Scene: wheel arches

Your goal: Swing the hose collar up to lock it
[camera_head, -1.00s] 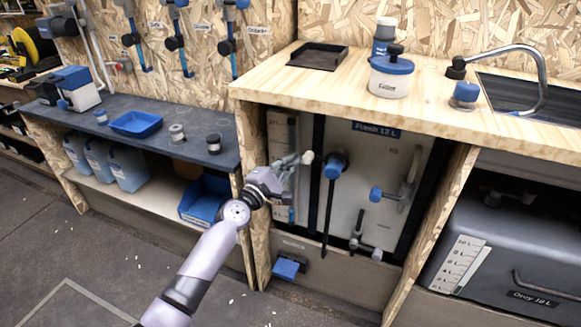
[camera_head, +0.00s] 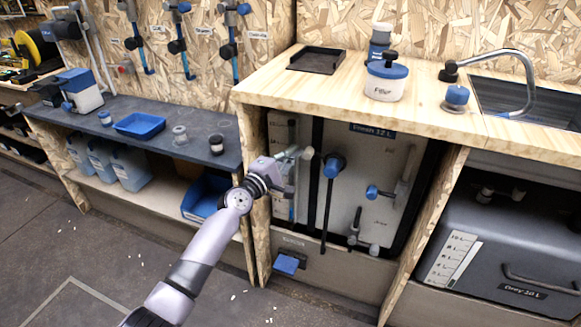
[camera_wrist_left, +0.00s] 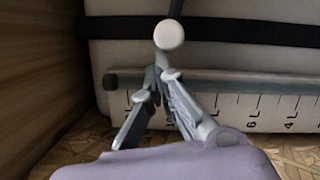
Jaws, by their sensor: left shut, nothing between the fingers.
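In the head view a grey lever-like part with a pale round end (camera_head: 308,153) sticks out at the left of the fresh-water tank (camera_head: 375,150); the pale end (camera_wrist_left: 169,34) also shows in the wrist view. A blue fitting (camera_head: 334,165) with a dark hose (camera_head: 327,215) hanging below it is just to the right. I cannot tell for sure which part is the hose collar. My left gripper (camera_head: 290,168) is shut and empty beside the grey part; its fingers (camera_wrist_left: 163,88) meet just below the pale end in the wrist view. Contact is unclear. My right gripper is not in view.
A wooden cabinet side (camera_head: 255,215) stands close left of my gripper. Another blue-ended fitting (camera_head: 372,192) and a lower grey fitting (camera_head: 355,228) are on the tank to the right. A blue pedal-like part (camera_head: 287,264) is below. The wooden countertop (camera_head: 275,92) overhangs above.

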